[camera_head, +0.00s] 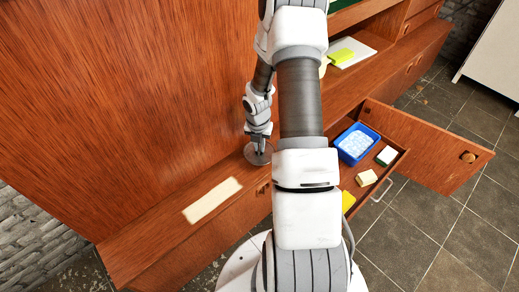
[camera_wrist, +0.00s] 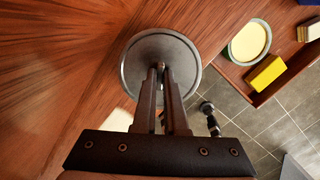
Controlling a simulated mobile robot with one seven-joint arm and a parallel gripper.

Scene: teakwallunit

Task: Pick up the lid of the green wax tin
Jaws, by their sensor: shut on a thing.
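The lid is a round grey metal disc (camera_wrist: 135,62) in the wrist view. It also shows below my gripper in the head view (camera_head: 250,158), over the wooden ledge. My gripper (camera_wrist: 160,72) is shut on the small knob at the lid's middle, with both fingers close together; it points down in the head view (camera_head: 259,146). I cannot tell whether the lid touches the ledge. An open round tin (camera_wrist: 250,42) with a greenish-grey rim and pale cream wax stands in the drawer at the right of the wrist view. My arm hides it in the head view.
The open drawer (camera_head: 392,172) holds a blue tray (camera_head: 357,143), a cream block (camera_head: 366,178), a white-and-green block (camera_head: 387,155) and a yellow block (camera_wrist: 265,73). A cabinet door (camera_head: 430,135) stands open at right. A tall wood panel (camera_head: 130,90) rises at left.

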